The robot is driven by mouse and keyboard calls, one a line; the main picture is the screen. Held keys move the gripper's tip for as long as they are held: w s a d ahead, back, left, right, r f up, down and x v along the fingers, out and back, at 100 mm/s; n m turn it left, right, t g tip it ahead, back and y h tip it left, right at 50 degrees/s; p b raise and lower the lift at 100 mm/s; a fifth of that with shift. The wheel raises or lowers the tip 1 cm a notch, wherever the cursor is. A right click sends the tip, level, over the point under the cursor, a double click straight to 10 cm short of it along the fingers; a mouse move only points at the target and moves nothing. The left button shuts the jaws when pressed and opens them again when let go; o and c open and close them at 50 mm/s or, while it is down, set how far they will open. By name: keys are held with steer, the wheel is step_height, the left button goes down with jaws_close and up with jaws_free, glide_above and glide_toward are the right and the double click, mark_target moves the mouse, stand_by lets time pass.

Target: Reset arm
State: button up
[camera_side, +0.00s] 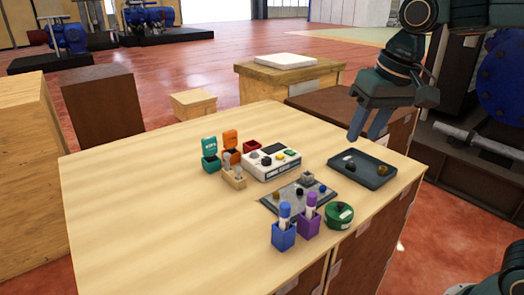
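My gripper (362,137) hangs at the upper right, pointing down, above the back right part of the wooden table (140,200). Its two blue fingers are apart with nothing seen between them. It appears to be above and behind the dark tray (377,174), and clear of it. The dark tray holds a few small dark and brass-coloured pieces. A grey plate (270,205) with several small parts on it lies left of the tray. The upper arm is partly cut off by the top edge of the picture.
A white panel box (268,172), teal holder (210,160), orange holder (230,140), red box (252,146) and wooden holder (234,180) stand at mid-table. Blue (283,238) and purple (309,226) holders and a green round piece (339,216) stand in front. The table's left side is clear.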

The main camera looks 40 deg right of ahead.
steer(key=s+d+f+n+t, duration=0.1)
steer(key=s+f, duration=0.1)
steer(key=s, duration=0.5)
steer(key=s+d+f+n+t, duration=0.1)
steer(key=s+d+f+n, duration=0.1)
steer(key=s, duration=0.4)
steer(key=shift+s+f+t, duration=0.3)
steer(key=shift+s+f, duration=0.05)
steer(key=shift+f, duration=0.05)
